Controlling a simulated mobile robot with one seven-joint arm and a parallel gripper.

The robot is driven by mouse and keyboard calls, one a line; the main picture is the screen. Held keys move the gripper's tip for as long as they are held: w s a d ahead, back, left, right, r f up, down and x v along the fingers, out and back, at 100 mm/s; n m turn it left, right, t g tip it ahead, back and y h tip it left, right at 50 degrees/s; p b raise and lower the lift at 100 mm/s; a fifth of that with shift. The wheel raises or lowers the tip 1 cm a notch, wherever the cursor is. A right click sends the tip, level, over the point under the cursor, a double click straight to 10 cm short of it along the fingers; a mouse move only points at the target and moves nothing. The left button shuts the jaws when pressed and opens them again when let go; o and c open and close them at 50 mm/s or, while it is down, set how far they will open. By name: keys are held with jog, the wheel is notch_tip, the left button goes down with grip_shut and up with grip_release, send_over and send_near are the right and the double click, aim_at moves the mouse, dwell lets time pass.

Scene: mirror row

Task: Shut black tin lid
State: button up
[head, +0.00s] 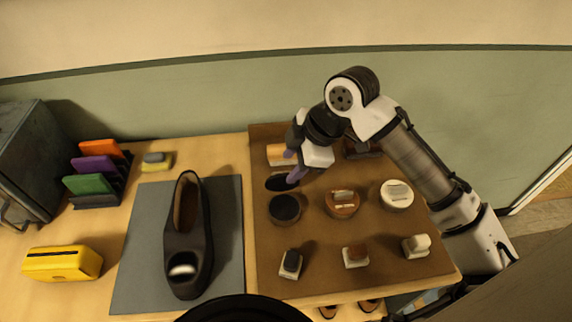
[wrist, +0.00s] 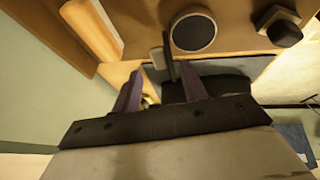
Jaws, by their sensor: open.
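The black tin (head: 285,208) stands on the brown board, left of two other tins. Its dark lid (head: 283,183) stands raised at the tin's back edge. In the wrist view the tin (wrist: 194,31) is at the top, and the lid (wrist: 168,52) looks like a thin, nearly edge-on strip. My gripper (head: 291,168) is open, its purple fingers at the lid, one overlapping it in the head view. In the wrist view my gripper (wrist: 160,68) has the strip showing between its fingertips. Whether a finger touches the lid cannot be told.
A brown tin (head: 342,204) and a white-topped tin (head: 397,195) stand to the right. Small brushes, one dark (head: 291,264), line the board's front. A wooden block (head: 277,154) lies behind the lid. A black shoe (head: 185,250) rests on a grey mat (head: 139,230) to the left.

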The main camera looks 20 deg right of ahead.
aim_at(282, 178)
jog(key=shift+x, duration=1.85)
jog(key=shift+r, duration=0.1)
grip_shut()
